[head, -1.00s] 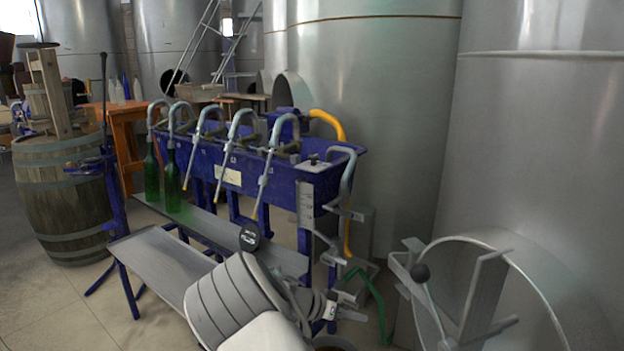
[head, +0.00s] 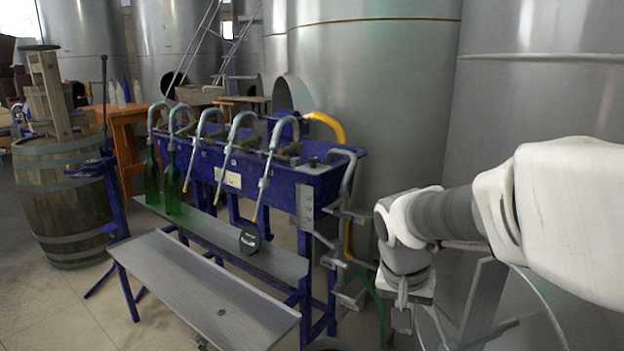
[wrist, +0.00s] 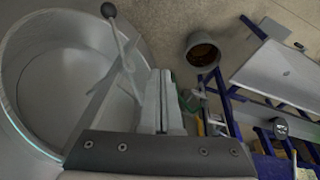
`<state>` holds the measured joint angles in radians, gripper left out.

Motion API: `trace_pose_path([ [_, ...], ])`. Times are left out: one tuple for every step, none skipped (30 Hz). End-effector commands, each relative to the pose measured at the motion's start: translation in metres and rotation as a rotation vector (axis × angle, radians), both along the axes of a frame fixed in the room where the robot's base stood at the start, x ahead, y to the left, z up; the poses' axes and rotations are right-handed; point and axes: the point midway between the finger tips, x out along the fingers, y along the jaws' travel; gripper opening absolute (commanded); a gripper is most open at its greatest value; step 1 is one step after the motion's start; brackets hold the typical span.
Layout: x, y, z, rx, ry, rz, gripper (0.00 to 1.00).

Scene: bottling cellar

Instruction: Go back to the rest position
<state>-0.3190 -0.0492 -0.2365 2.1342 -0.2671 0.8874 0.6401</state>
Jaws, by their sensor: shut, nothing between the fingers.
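My white and grey arm reaches in from the right edge of the head view. The blue bottle filler (head: 262,180) with several curved spouts stands to the left, clear of the gripper. Two green bottles (head: 173,182) stand upright under its left spouts.
A round steel hatch (wrist: 52,75) with a ball-ended lever (wrist: 109,11) is close to the gripper's left in the wrist view. A grey round container (wrist: 203,50) stands on the floor. A low grey bench (head: 195,285) is empty. A barrel (head: 65,205) stands far left.

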Motion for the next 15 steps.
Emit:
trace_pose_path([
  [-0.013, -0.001, 0.010, 0.023, -0.020, 0.026, 0.00],
  [-0.019, -0.001, 0.015, 0.033, -0.028, 0.044, 0.00],
  [-0.029, 0.000, 0.020, 0.046, -0.040, 0.070, 0.00],
  [-0.035, 0.000, 0.024, 0.054, -0.051, 0.089, 0.00],
  [-0.042, 0.000, 0.028, 0.061, -0.060, 0.107, 0.00],
  [-0.051, 0.001, 0.032, 0.069, -0.075, 0.134, 0.00],
  [-0.058, 0.002, 0.036, 0.074, -0.087, 0.153, 0.00],
  [-0.065, 0.002, 0.039, 0.077, -0.098, 0.173, 0.00],
  [-0.074, 0.004, 0.043, 0.081, -0.115, 0.199, 0.00],
  [-0.081, 0.004, 0.045, 0.083, -0.126, 0.219, 0.00],
  [-0.087, 0.005, 0.047, 0.083, -0.138, 0.238, 0.00],
  [-0.096, 0.006, 0.049, 0.082, -0.153, 0.262, 0.00],
  [-0.102, 0.007, 0.051, 0.080, -0.165, 0.280, 0.00],
  [-0.108, 0.008, 0.052, 0.077, -0.176, 0.298, 0.00],
  [-0.115, 0.009, 0.054, 0.073, -0.190, 0.319, 0.00],
])
